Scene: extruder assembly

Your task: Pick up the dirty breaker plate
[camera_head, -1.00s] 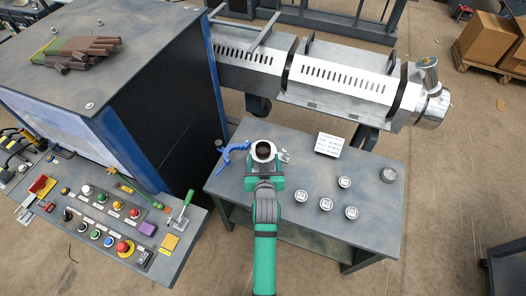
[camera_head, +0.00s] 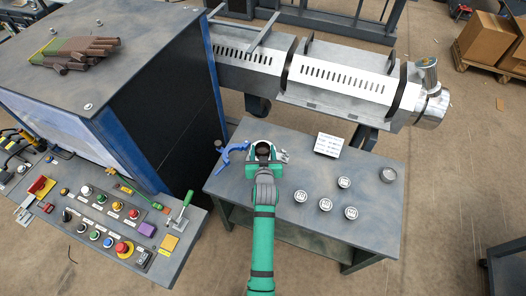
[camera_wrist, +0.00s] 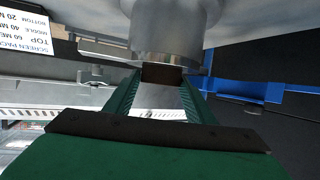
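A grey metal ring-shaped part with a dark brown centre stands on the grey table (camera_head: 236,190). The brown piece (camera_head: 263,149), which looks like the dirty breaker plate, sits in it. My green gripper (camera_head: 264,154) is right at this part, and its fingers stand apart on either side of the brown centre. In the wrist view, the picture is upside down. A metal cylinder with a flange (camera_wrist: 165,35) is just beyond the fingertips, and a dark brown edge (camera_wrist: 162,73) shows between them. I cannot tell whether the fingers touch it.
A blue tool (camera_head: 230,155) lies close left of my gripper. The control panel (camera_head: 105,220) is left; the extruder barrel (camera_head: 335,80) is behind.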

